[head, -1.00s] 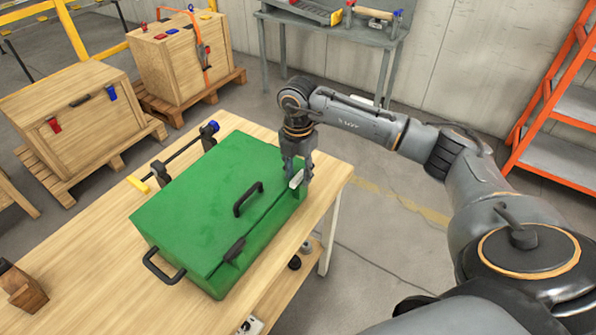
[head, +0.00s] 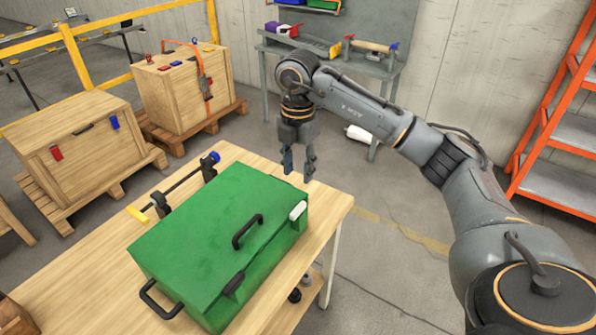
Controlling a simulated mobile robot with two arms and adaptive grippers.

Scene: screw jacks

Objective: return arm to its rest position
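My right gripper (head: 297,168) hangs in the air with its fingers pointing down, just beyond the far right corner of the green case. Its two fingers are apart with nothing between them. My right arm reaches in from the lower right. The green case (head: 200,230) lies closed on the wooden table (head: 75,275), with black handles and a small white piece (head: 298,210) on its right corner. My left gripper is not in view.
A clamp bar (head: 180,187) with blue and yellow ends lies behind the case. Wooden crates (head: 80,140) stand on pallets at the left. A grey bench (head: 340,62) is at the back and an orange shelf rack (head: 560,130) at the right. Floor right of the table is clear.

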